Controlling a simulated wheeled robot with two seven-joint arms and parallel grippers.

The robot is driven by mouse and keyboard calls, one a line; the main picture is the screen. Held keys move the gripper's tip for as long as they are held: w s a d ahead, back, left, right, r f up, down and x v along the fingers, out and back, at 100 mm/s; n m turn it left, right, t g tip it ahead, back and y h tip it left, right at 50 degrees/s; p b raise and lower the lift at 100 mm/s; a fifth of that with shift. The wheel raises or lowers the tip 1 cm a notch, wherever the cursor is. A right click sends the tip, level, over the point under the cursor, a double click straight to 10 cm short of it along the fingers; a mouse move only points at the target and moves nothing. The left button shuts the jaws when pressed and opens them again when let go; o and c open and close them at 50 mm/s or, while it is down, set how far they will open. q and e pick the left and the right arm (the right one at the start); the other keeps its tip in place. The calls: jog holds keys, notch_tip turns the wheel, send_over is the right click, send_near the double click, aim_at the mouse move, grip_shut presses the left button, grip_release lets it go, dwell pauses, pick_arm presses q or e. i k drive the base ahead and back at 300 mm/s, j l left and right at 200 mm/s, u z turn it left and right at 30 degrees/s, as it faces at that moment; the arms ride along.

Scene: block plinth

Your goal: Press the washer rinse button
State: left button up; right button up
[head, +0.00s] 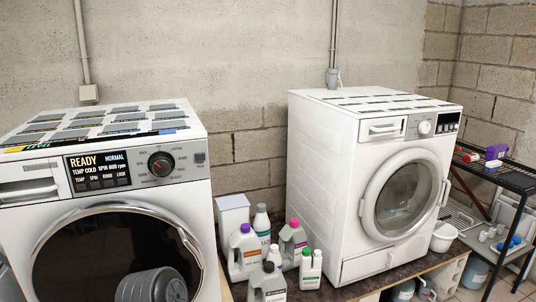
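The near washer (205,225) stands at the left, white with a grey control panel and a dark round door (75,260). Its lit display (98,170) reads READY, NORMAL, TEMP COLD and SPIN 800 rpm. Below that text is a row of small buttons labelled TEMP, SPIN, what looks like RINSE, and LOCK. The rinse button (109,183) is third from the left. A dial (161,164) with a reddish centre sits right of the display. Neither of my grippers is in view.
A second white washer (325,185) stands at the right on a low bench, with several bottles (270,255) left of it. A dark metal rack (500,175) holds a purple box at far right. A grey ribbed cylinder (150,286) shows before the near washer's door.

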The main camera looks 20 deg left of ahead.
aim_at(109, 182)
jog(key=u, duration=1.35)
